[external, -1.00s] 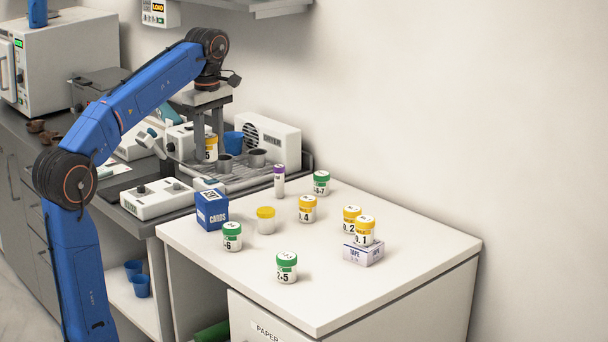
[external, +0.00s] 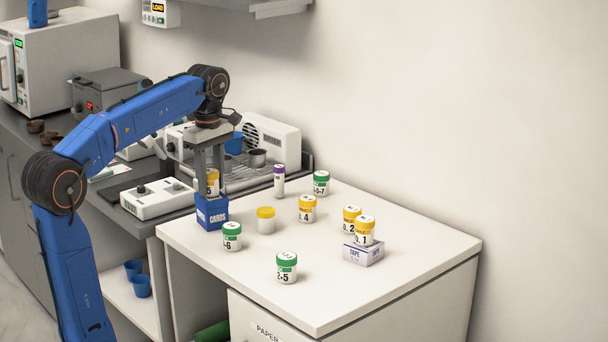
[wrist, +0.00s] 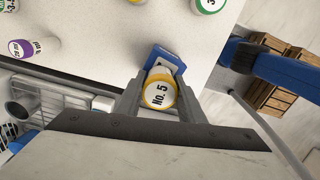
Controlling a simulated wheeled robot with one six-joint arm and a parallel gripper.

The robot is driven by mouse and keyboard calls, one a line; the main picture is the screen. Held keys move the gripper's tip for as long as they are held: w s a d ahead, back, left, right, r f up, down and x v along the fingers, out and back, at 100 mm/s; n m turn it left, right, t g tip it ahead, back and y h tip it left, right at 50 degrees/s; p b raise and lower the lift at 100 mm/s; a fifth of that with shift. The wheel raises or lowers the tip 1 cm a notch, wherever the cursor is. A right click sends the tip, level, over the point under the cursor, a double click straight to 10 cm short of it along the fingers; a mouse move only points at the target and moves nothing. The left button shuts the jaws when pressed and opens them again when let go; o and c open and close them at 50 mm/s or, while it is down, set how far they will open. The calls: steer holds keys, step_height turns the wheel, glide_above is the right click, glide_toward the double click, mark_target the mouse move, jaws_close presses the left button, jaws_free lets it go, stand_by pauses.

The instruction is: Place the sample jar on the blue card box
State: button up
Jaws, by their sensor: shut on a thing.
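The sample jar (external: 212,184) is white with a yellow lid. The wrist view shows "No. 5" on its lid (wrist: 159,93). My gripper (external: 213,180) is shut on the jar, with a finger on each side of it, pointing down. The jar is upright, directly over the blue card box (external: 212,214) at the left end of the white table. Its bottom is at the box top, partly hidden by a finger; I cannot tell whether it touches. In the wrist view the blue box (wrist: 165,58) shows behind the jar and my gripper (wrist: 160,98).
Several other jars stand on the white table (external: 330,285). A yellow-lidded jar (external: 364,231) stands on a tape box (external: 363,254). A purple-capped tube (external: 279,181) stands farther back.

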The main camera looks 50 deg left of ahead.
mark_target(210, 171)
steer(key=shift+f, duration=0.15)
steer(key=o, duration=1)
steer(key=shift+o, duration=0.2)
step_height(210, 171, up, 12)
steer(key=shift+r, duration=0.15)
